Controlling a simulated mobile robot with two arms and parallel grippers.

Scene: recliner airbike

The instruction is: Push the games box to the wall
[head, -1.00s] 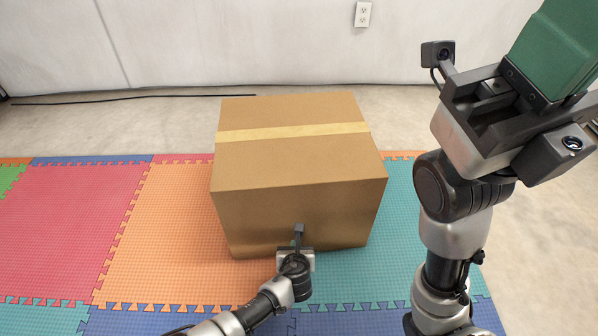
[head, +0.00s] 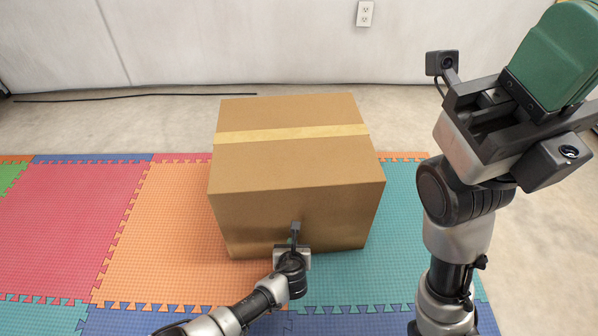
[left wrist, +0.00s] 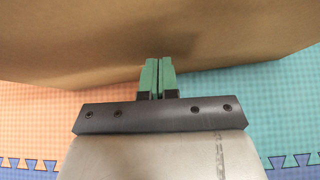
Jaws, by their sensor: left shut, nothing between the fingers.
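The games box, a closed brown cardboard box (head: 290,170) with a tape strip across its top, stands on the foam mat in the middle of the head view. The white wall (head: 230,45) is behind it, with bare floor between them. My left gripper (left wrist: 158,78) is shut and empty, its green fingers pointing at the lower part of the box's near side. The tips are at or very near the cardboard; I cannot tell if they touch. My right gripper (head: 560,50) is raised at the right, with green fingers; its jaw opening is not clear.
Coloured foam tiles (head: 80,220) cover the floor around the box. A black cable (head: 140,96) lies along the wall's foot at the left. An outlet (head: 364,13) is on the wall. The floor behind the box looks clear.

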